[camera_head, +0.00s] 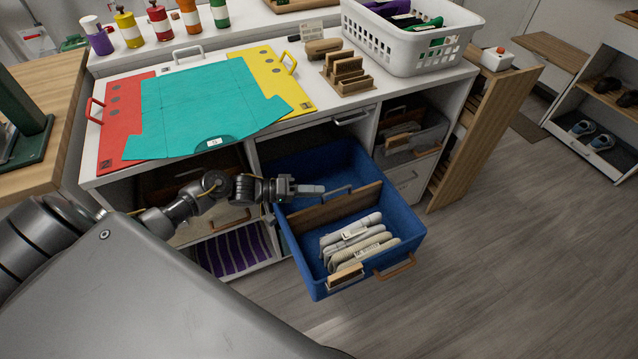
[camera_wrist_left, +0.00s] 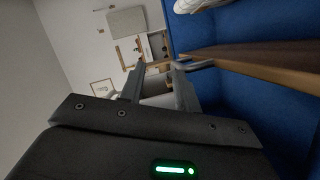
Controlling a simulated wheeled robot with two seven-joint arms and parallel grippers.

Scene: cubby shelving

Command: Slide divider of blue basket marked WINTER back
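The blue basket (camera_head: 408,222) is pulled out of the shelving, with a small wooden tag (camera_head: 345,276) on its front; I cannot read the tag. A brown wooden divider (camera_head: 330,208) stands across the basket and also shows in the left wrist view (camera_wrist_left: 255,62). A grey handle (camera_head: 338,190) is on the divider. Folded pale items (camera_head: 358,240) lie in front of it; the space behind looks empty. My left gripper (camera_head: 308,189) is over the basket's left side, beside the handle. In the left wrist view its fingers (camera_wrist_left: 160,82) are apart, with the handle (camera_wrist_left: 197,64) near one fingertip.
The white counter above holds a teal sheet (camera_head: 200,105), red and yellow boards, a wooden rack (camera_head: 347,75) and a white basket (camera_head: 400,45). A wooden panel (camera_head: 480,130) stands to the right. The floor (camera_head: 500,270) right of the basket is clear.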

